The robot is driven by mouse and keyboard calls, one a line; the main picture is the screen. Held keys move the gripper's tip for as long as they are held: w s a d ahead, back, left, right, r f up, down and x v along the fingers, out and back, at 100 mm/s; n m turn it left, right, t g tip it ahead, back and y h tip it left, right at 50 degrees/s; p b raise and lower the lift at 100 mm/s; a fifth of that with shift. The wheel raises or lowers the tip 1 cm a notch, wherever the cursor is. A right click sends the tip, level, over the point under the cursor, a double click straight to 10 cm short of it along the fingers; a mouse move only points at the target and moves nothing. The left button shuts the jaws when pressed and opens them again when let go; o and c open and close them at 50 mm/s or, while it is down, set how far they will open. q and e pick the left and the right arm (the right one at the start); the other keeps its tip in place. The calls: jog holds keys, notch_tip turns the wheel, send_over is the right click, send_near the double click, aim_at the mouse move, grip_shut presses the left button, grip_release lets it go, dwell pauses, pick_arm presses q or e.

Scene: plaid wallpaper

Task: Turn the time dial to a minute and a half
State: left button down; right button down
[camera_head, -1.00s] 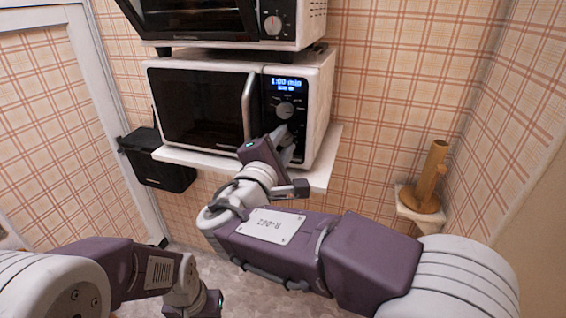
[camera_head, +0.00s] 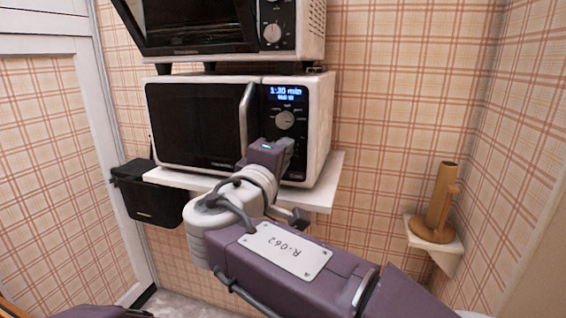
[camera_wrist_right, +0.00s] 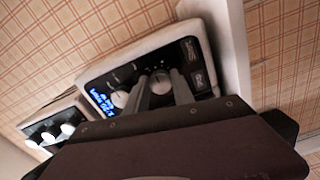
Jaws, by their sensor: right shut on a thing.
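The white microwave (camera_head: 322,110) stands on a shelf, its door closed. Its blue display (camera_head: 286,93) appears to read 1:30 min, with a smaller line below. The upper dial (camera_head: 285,120) is in plain view. My right gripper (camera_head: 280,152) is at the lower part of the control panel and hides the lower dial in the head view. In the right wrist view the lower, time dial (camera_wrist_right: 160,83) sits between the fingers of the right gripper (camera_wrist_right: 162,88), which is shut on it. The upper dial (camera_wrist_right: 120,98) is beside one finger. My left gripper is not in view.
Another oven (camera_head: 308,30) with knobs stands above the microwave. The white shelf (camera_head: 325,185) sticks out below it. A black box (camera_head: 150,195) hangs at left by the door. A wooden holder (camera_head: 437,210) stands on a small shelf at right.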

dwell(0.4)
jog(key=c, duration=1.1)
grip_release()
jog(key=v, duration=0.9)
jog(key=shift+p, duration=0.4)
